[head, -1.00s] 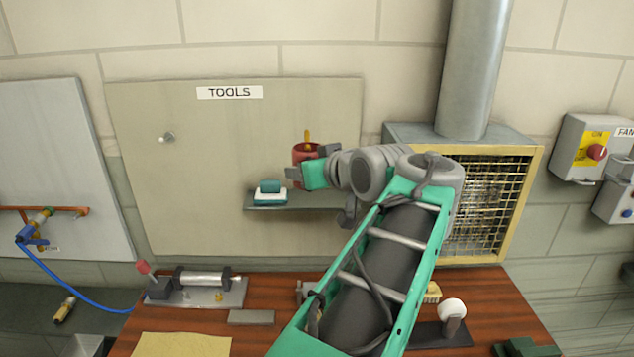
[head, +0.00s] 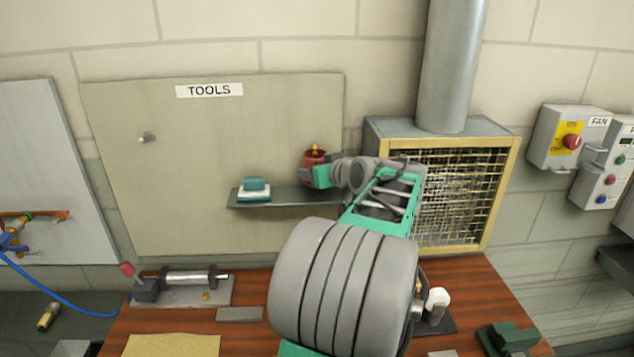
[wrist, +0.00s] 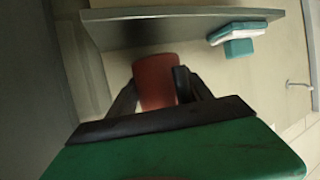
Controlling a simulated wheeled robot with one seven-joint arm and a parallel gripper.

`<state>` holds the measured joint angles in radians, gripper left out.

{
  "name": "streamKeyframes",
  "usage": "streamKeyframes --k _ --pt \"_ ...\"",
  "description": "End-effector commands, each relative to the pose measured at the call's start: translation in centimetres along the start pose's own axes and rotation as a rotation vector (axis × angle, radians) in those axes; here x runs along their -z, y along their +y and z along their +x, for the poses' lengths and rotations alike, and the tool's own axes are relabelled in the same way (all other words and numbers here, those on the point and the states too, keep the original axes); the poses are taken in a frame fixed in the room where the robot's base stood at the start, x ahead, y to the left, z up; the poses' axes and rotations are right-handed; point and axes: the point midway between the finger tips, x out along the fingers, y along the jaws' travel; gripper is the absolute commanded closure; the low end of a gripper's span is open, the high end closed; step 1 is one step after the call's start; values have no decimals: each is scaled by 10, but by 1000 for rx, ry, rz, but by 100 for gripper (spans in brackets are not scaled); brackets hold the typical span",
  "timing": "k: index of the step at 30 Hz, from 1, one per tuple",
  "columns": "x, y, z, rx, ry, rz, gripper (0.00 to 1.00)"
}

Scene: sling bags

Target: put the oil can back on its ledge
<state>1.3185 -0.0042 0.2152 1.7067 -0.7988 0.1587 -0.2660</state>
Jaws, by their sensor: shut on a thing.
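The red oil can (head: 314,162), with a yellow-orange spout on top, is upright near the right end of the grey ledge (head: 290,200) on the tools board. My gripper (head: 318,176) reaches in from the right and is shut on the can. In the wrist view the can (wrist: 155,82) sits between the two dark fingers (wrist: 160,92), close to the ledge (wrist: 180,14), which appears along the top. Whether the can's base touches the ledge I cannot tell. My gripper hides part of the can in the head view.
A teal and white block (head: 254,189) lies on the left part of the ledge. A mesh-fronted box (head: 445,190) with a duct is to the right of my forearm. A wooden bench (head: 250,290) with tools lies below. The ledge's middle is clear.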

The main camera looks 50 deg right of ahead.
Motion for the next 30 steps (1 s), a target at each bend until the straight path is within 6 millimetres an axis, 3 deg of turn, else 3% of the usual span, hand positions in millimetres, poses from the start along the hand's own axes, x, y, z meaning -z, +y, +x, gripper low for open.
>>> streamKeyframes --k 1,4,14,15,18,30 --pt "-13 -1 5 2 -2 4 94" --pt "-27 -1 11 1 0 2 94" --pt "-30 -1 12 1 1 1 94" --pt "-30 -1 12 1 0 1 40" --pt "-29 -1 11 1 -1 1 32" --pt "-25 -6 4 4 1 -2 32"
